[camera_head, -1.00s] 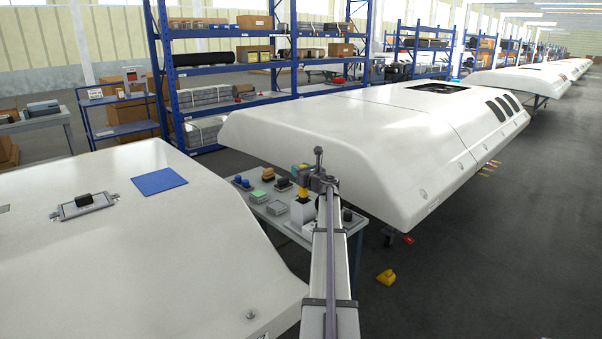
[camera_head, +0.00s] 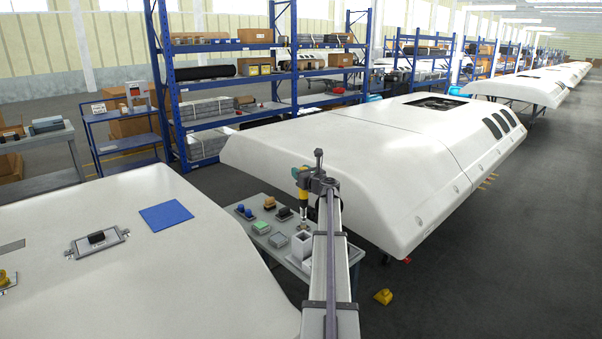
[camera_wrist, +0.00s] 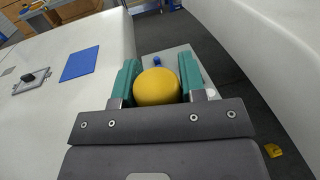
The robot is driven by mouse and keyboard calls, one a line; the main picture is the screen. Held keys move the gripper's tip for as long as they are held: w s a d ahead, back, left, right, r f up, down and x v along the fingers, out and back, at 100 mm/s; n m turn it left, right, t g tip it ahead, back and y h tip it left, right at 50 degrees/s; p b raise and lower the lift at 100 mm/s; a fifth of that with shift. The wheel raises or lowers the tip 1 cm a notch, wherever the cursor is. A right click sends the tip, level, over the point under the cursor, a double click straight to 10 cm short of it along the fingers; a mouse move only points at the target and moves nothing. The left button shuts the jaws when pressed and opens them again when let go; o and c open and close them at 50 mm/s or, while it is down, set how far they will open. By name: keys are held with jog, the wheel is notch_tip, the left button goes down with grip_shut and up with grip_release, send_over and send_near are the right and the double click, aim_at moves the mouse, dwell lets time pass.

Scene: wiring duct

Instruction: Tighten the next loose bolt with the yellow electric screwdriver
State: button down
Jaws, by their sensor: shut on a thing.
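My gripper (camera_head: 303,178) is shut on the yellow electric screwdriver (camera_head: 303,198). The screwdriver hangs upright, with its grey lower end pointing down just above a white box-like holder (camera_head: 302,246) on the small table. In the wrist view, its round yellow top (camera_wrist: 157,87) sits between the two green fingers of my gripper (camera_wrist: 157,92); its bit is hidden there. The big white shell (camera_head: 370,160) behind the table has small round spots (camera_head: 455,189) along its right side, too small to tell whether they are loose bolts.
The small grey table (camera_head: 262,213) holds several coloured blocks. A nearer white shell (camera_head: 130,270) carries a blue sheet (camera_head: 165,216) and a grey plate with a black handle (camera_head: 97,240). A yellow object (camera_head: 383,297) lies on the floor. The right aisle is clear.

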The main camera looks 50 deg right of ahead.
notch_tip(320, 180, up, 12)
jog(key=p, duration=1.1)
jog(key=shift+f, duration=0.4)
